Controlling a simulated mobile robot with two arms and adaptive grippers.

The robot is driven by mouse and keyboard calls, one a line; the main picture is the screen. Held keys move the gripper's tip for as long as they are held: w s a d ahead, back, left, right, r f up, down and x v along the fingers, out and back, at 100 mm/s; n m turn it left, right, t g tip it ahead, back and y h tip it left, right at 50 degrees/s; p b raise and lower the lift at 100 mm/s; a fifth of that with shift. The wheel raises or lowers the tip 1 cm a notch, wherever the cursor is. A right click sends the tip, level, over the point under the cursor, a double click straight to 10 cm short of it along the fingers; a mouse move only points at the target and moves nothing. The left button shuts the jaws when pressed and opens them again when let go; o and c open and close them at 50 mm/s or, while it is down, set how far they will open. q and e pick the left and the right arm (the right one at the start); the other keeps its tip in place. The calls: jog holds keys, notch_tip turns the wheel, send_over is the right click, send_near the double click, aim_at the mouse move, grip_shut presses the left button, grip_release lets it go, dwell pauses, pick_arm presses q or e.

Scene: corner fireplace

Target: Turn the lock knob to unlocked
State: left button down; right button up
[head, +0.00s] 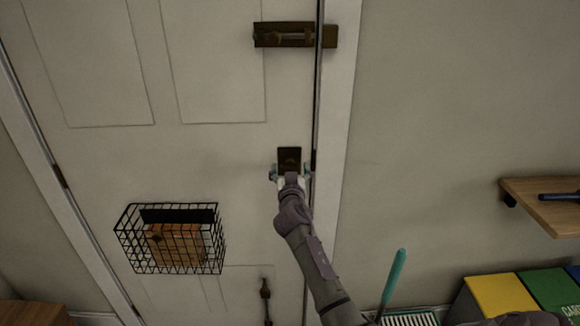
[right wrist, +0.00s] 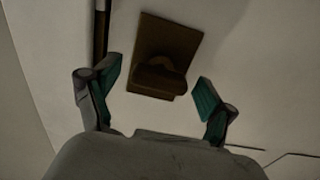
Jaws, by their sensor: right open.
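The lock knob (right wrist: 160,73) is a dark brown knob on a square brown plate (right wrist: 185,42) in the right wrist view. In the head view the plate (head: 289,157) is on the white door (head: 215,150), close to its right edge. My right gripper (head: 290,172) is at the plate and covers its lower part in the head view. In the right wrist view the right gripper (right wrist: 155,95) is open, with one teal-padded finger on each side of the knob. The fingers look apart from the knob. My left gripper is not in view.
A brown slide bolt (head: 295,35) spans the door edge above. A black wire basket (head: 170,238) with a brown box hangs lower left. A wooden shelf (head: 548,205) juts from the right wall. Yellow and green bins (head: 500,295) and a teal-handled item (head: 394,279) stand lower right.

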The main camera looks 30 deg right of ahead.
jog(key=shift+w+d, duration=0.2)
jog(key=shift+w, duration=0.15)
jog(key=c, duration=1.2)
jog(key=shift+o, duration=0.2)
